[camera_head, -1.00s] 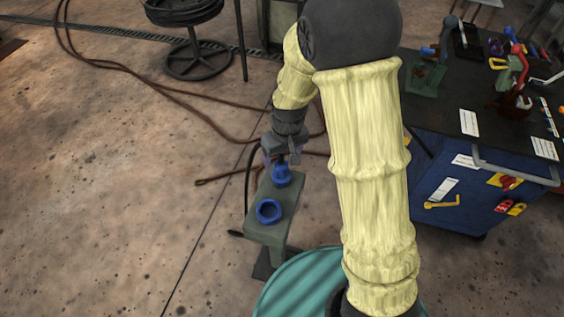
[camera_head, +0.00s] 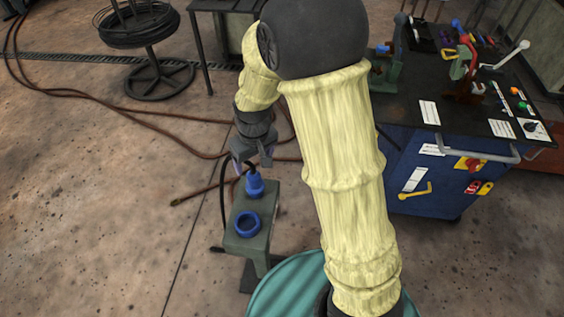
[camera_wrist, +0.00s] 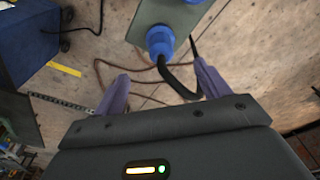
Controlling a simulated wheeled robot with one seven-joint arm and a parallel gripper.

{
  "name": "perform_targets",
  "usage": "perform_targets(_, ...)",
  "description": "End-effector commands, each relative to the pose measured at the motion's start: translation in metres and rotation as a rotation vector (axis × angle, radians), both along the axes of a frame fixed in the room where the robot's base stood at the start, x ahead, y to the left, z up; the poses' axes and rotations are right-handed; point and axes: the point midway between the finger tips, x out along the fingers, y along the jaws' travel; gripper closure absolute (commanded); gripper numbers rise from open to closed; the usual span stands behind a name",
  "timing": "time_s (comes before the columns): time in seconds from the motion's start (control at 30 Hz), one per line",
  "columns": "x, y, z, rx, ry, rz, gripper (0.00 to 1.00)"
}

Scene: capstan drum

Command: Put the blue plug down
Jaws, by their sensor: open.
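The blue plug (camera_head: 254,184) stands on the far part of a grey-green box top, with a black cable leaving its upper end. In the wrist view the plug (camera_wrist: 160,40) lies beyond the fingertips, and its black cable bends down between the fingers. My gripper (camera_head: 252,164) is just above the plug, open, with a finger to each side of the cable. In the wrist view the two purple fingers of my gripper (camera_wrist: 160,70) are wide apart and do not touch the plug. Whether the plug sits in a socket cannot be told.
A blue ring-shaped socket (camera_head: 247,223) is on the near part of the box (camera_head: 238,243). A teal ribbed drum (camera_head: 285,290) stands close in front. A blue tool cart (camera_head: 430,185) is at the right. Brown hose (camera_head: 120,112) lies on the floor, which is mostly clear at the left.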

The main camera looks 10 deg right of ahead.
Motion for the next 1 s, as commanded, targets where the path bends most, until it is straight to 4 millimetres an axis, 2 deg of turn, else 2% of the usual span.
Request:
perform_targets(0.17, -0.015, -0.031, 0.018, 0.009, -0.022, -0.086, 0.25)
perform_targets(0.27, -0.037, -0.062, 0.033, 0.016, -0.043, -0.179, 0.25)
perform_targets(0.4, -0.076, -0.103, 0.051, 0.023, -0.08, -0.318, 0.25)
perform_targets(0.5, -0.099, -0.12, 0.057, 0.024, -0.098, -0.391, 0.25)
perform_targets(0.63, -0.113, -0.129, 0.059, 0.024, -0.109, -0.432, 0.25)
perform_targets(1.0, -0.113, -0.129, 0.059, 0.024, -0.109, -0.433, 0.25)
